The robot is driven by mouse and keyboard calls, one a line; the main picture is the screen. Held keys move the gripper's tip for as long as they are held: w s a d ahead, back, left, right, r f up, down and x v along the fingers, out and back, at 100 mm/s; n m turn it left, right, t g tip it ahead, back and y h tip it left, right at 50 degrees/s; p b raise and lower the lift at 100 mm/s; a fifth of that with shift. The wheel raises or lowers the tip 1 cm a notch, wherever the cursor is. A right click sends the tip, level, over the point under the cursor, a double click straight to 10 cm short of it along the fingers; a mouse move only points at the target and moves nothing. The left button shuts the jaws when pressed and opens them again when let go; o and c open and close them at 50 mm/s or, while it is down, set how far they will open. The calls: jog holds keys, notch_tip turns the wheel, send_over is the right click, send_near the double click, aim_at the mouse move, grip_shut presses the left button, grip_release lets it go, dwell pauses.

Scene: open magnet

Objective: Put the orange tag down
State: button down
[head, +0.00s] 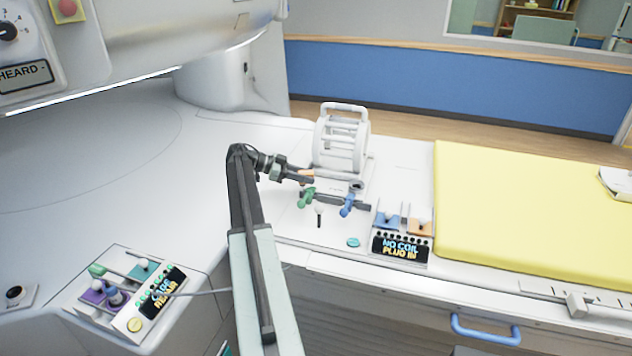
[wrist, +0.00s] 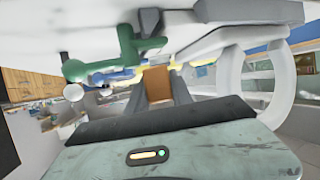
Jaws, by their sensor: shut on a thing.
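The orange tag (head: 307,172) is a small flat piece between the fingers of my gripper (head: 306,178). In the wrist view the tag (wrist: 157,82) shows as an orange-brown block between the two grey fingertips (wrist: 157,92). My gripper is shut on it, in front of the white barred cage (head: 341,142) and close to the green lever (head: 307,197). The fingers hide part of the tag. I cannot tell whether the tag touches anything below.
A blue lever (head: 347,205) stands right of the green one. A "NO COIL PLUG IN" panel (head: 401,247) has blue and orange sockets. A yellow pad (head: 530,215) lies at right. A "CAGE REPAIR" panel (head: 160,293) is at lower left. White surface at left (head: 90,185) is clear.

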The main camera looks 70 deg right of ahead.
send_over(318, 184)
jog(key=a, duration=0.1)
jog(key=shift+w+f, duration=0.15)
jog(key=shift+f, duration=0.1)
jog(key=f+b, duration=0.1)
jog(key=b, duration=0.1)
jog(key=d+f+b, duration=0.1)
jog(key=f, duration=0.1)
jog(key=shift+s+f+b, duration=0.2)
jog(key=shift+f+b, duration=0.1)
jog(key=shift+b, duration=0.1)
jog(key=shift+f+b, duration=0.3)
jog(key=shift+r, duration=0.25)
jog(key=shift+f, duration=0.2)
jog(key=c, duration=1.4)
grip_release()
jog(key=shift+r, duration=0.1)
